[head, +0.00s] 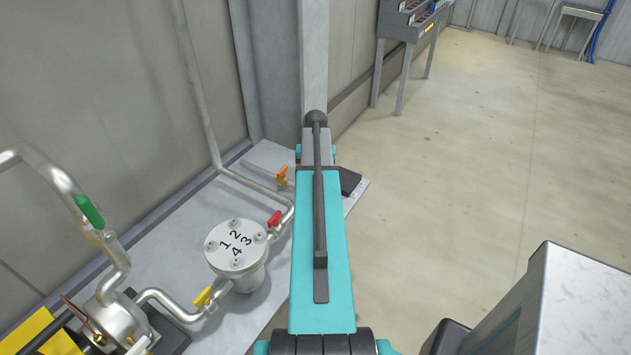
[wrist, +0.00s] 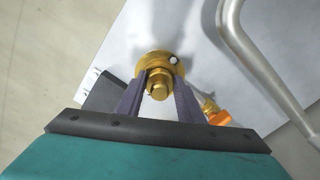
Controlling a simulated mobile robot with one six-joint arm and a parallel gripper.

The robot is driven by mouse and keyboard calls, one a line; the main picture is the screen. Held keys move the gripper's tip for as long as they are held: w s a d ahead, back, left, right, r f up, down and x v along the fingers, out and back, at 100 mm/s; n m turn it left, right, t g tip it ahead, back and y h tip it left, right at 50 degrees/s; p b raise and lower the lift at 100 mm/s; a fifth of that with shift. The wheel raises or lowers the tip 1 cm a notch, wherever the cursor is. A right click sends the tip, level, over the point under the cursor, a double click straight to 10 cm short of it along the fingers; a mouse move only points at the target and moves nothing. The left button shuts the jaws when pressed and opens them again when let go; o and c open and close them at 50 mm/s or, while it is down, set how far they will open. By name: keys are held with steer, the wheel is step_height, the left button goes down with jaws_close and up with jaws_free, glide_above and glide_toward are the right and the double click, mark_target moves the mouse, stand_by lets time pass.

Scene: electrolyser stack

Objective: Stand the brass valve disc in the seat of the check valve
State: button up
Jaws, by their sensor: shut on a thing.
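In the wrist view my gripper (wrist: 158,88) is shut on the brass valve disc (wrist: 148,62), with a dark finger on each side of its raised round boss. The disc's wider round flange shows beyond the fingertips, with a small pale spot at its upper right. The disc is over the grey metal surface; its height above it is hard to tell. In the head view my arm hides the gripper and disc. A round silver housing (head: 236,262) with a lid marked 1 to 4 stands left of my arm, probably the check valve. Its seat is not visible.
Pipes with red (head: 274,218), orange (head: 282,175), yellow (head: 203,296) and green (head: 90,211) handles run along the grey bench (head: 150,235). The orange handle (wrist: 218,118) is close right of my gripper. A dark flat block (head: 350,182) lies at the bench's right edge. Open floor is right.

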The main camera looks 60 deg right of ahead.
steer(key=shift+r, duration=0.2)
stand_by(0.3)
steer(key=o, duration=1.3)
steer(key=shift+r, duration=0.15)
steer(key=shift+r+b, duration=1.75)
steer(key=shift+r, duration=5.05)
